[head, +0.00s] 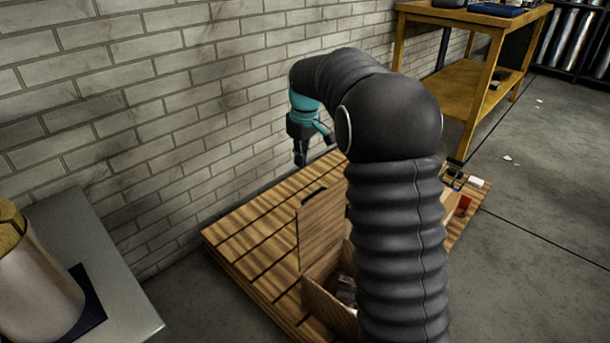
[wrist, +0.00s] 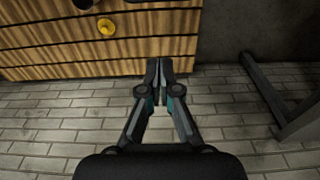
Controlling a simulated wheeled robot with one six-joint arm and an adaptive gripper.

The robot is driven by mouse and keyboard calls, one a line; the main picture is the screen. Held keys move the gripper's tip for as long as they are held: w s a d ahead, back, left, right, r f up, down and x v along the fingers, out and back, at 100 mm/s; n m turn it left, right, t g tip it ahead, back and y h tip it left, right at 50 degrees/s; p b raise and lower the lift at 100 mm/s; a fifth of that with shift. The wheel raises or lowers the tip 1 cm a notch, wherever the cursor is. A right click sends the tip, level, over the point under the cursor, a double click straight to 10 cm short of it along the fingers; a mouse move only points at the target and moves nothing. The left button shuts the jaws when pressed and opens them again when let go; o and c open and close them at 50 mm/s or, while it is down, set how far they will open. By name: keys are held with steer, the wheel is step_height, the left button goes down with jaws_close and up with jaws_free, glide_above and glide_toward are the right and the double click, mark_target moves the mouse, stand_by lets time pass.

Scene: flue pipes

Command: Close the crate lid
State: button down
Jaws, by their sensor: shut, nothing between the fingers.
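The wooden crate (head: 322,296) stands on a slatted pallet in the head view, with some dark contents showing inside. Its lid (head: 318,232) stands up, open, along the crate's far-left side, with a dark mark at its top edge. My arm hides the right part of both crate and lid. My gripper (head: 301,163) is above the pallet near the brick wall, beyond and above the lid and apart from it. In the wrist view, my gripper (wrist: 161,64) has its fingertips together with nothing between them. The crate and lid are not recognisable there.
The pallet (head: 245,233) lies along the brick wall (head: 150,110). A red item (head: 463,204) sits at its right end. A wooden workbench (head: 480,75) stands behind. A grey table (head: 85,255) is at the left. The wrist view shows a yellow round thing (wrist: 106,26) on the slats.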

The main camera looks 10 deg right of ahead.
step_height(320, 180, down, 8)
steer(key=s+d, duration=0.1)
steer(key=s, duration=0.1)
steer(key=shift+s+d+f+b, duration=0.2)
steer(key=shift+d+f+b, duration=0.1)
steer(key=shift+b, duration=0.15)
steer(key=shift+s, duration=0.1)
